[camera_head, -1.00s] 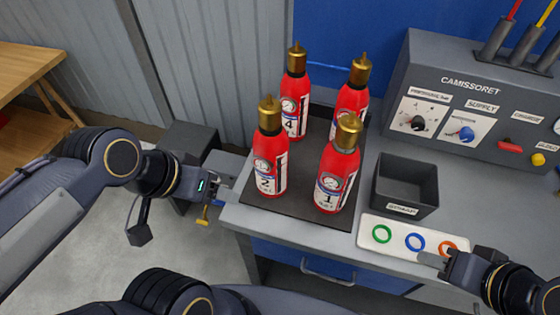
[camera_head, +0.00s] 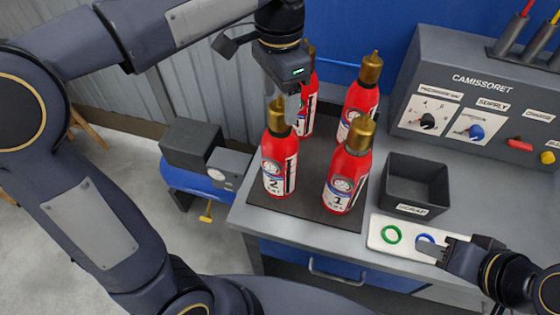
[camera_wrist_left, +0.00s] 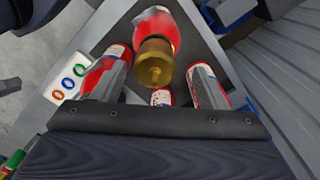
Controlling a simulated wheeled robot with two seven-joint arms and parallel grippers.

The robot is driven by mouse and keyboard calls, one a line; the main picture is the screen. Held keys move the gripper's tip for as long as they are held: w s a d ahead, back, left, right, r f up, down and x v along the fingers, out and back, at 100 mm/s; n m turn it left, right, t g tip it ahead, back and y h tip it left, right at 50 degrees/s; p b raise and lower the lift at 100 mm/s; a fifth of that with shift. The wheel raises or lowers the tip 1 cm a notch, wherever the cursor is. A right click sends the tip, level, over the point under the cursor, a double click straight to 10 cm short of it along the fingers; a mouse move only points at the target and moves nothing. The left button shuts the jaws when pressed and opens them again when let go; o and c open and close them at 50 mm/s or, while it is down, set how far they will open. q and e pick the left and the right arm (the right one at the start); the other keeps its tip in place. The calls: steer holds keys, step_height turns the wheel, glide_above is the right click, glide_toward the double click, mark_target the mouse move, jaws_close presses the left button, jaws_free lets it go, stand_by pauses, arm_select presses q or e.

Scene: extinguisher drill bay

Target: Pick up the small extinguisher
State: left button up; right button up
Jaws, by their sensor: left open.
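Several red extinguishers with brass tops stand upright on a dark mat (camera_head: 315,213). In the head view they are number 2 (camera_head: 279,168) front left, number 1 (camera_head: 345,183) front right, one labelled 4 (camera_head: 306,112) partly hidden behind my gripper, and another (camera_head: 359,103) back right. They look alike in size; I cannot tell which is the small one. My left gripper (camera_head: 283,102) is open and points down, directly over the top of number 2. In the left wrist view a brass top (camera_wrist_left: 154,63) shows between the fingers. My right gripper (camera_head: 433,251) is over the ring tray; its jaws are unclear.
A dark open box (camera_head: 416,208) stands right of the mat. A white tray (camera_head: 375,243) with coloured rings lies in front of it. A grey control panel (camera_head: 455,100) stands at the back right. A dark grey box (camera_head: 191,144) is left of the bench.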

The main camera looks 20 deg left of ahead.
mark_target(280, 118)
arm_select(q)
steer(key=f, duration=0.3)
steer(key=shift+s+d+f, duration=0.1)
steer(key=shift+s+f, duration=0.2)
steer(key=shift+f, duration=0.65)
steer(key=shift+r, duration=0.1)
jaws_close()
